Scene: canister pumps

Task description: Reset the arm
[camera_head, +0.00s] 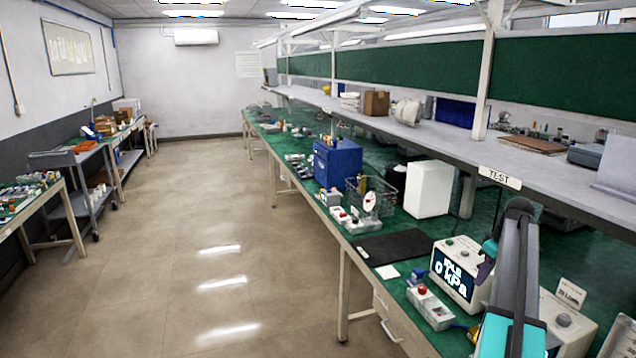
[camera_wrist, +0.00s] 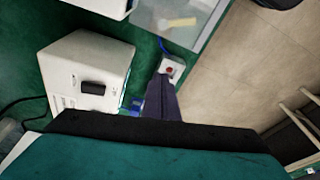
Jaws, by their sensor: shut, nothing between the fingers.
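My arm (camera_head: 520,260) is in the lower right of the head view, folded over the green bench (camera_head: 405,310). My gripper (camera_wrist: 163,82) shows in the wrist view as dark fingers closed together, with nothing between them. In the head view its dark fingers (camera_head: 486,270) are beside the white pump unit (camera_head: 450,255), whose screen reads "IDLE 0 kPa". I cannot tell whether they touch it. A white box with a dark switch (camera_wrist: 92,88) is left of the fingers in the wrist view. A red-button box (camera_wrist: 172,68) is just beyond the fingertips.
A red-button box (camera_head: 430,305), a black mat (camera_head: 393,247), a wire basket (camera_head: 370,197), a white box (camera_head: 429,188) and a blue cabinet (camera_head: 335,165) stand along the bench. A shelf (camera_head: 400,128) overhangs its back. The aisle floor (camera_head: 200,240) is clear.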

